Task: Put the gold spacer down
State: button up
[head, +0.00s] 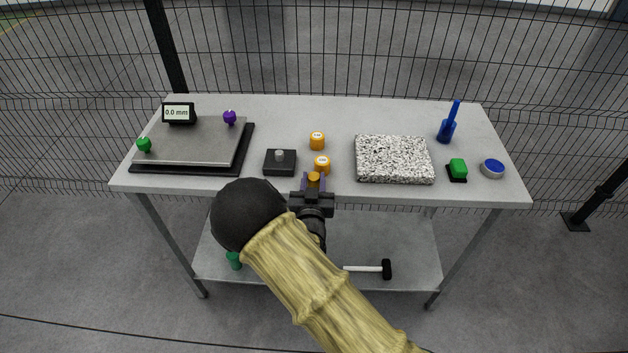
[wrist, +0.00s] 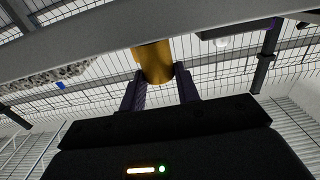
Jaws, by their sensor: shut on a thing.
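My gripper (head: 314,183) is at the front edge of the grey table (head: 330,112), in the middle. It is shut on the gold spacer (head: 314,178). In the wrist view the gold spacer (wrist: 154,62) is a plain gold cylinder between the two dark fingers of my gripper (wrist: 160,85). I cannot tell whether the held spacer touches the table.
A black block with a grey knob (head: 280,162) stands left of my gripper, and a speckled slab (head: 393,160) to the right. A plate with a display (head: 195,145) is at far left.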

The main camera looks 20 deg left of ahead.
jog(key=shift+f, duration=0.1)
jog(key=o, duration=1.1)
jog(key=shift+w+d, duration=0.1)
jog(key=b+v, duration=0.2)
jog(key=v, duration=1)
